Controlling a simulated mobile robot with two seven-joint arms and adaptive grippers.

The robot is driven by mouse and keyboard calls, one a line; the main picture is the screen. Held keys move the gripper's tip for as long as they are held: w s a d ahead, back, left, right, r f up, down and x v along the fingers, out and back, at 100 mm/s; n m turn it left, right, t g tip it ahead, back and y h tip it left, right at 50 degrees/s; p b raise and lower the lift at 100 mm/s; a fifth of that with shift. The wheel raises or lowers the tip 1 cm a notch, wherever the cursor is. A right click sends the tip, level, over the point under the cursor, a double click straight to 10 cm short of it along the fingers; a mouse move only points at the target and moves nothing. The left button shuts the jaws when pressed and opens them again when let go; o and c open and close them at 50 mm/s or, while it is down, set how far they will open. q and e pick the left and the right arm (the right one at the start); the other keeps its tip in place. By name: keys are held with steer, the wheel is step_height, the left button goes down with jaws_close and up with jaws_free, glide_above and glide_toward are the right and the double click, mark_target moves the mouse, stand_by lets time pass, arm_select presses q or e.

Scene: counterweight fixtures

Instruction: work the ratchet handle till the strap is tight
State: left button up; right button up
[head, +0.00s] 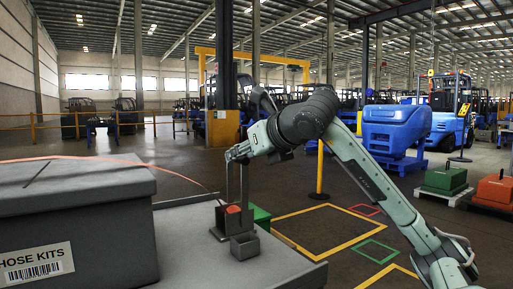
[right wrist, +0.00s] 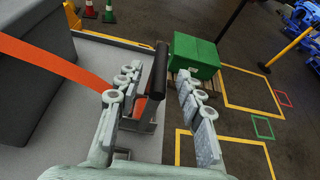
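The ratchet (head: 222,222) stands on a grey bench top, with a bit of orange at its middle. Its handle (head: 244,187) points up; in the right wrist view the handle's black grip (right wrist: 160,70) shows. The orange strap (right wrist: 50,60) runs in from the left towards the ratchet; in the head view it crosses the dark box as a thin line. My right gripper (head: 238,153) is at the handle's top. In the right wrist view its fingers are apart, with the grip between them; I cannot tell whether they touch it. My left gripper is not in view.
The dark box (head: 70,205) labelled "HOSE KITS" fills the left of the bench (head: 205,265). A green block (right wrist: 194,56) stands beyond the bench. Yellow, red and green floor markings lie to the right. A yellow post (head: 320,170) and forklifts stand farther back.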

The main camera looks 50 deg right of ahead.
steer(key=v, duration=0.7)
steer(key=shift+s, duration=0.3)
steer(key=shift+a+r, duration=0.1)
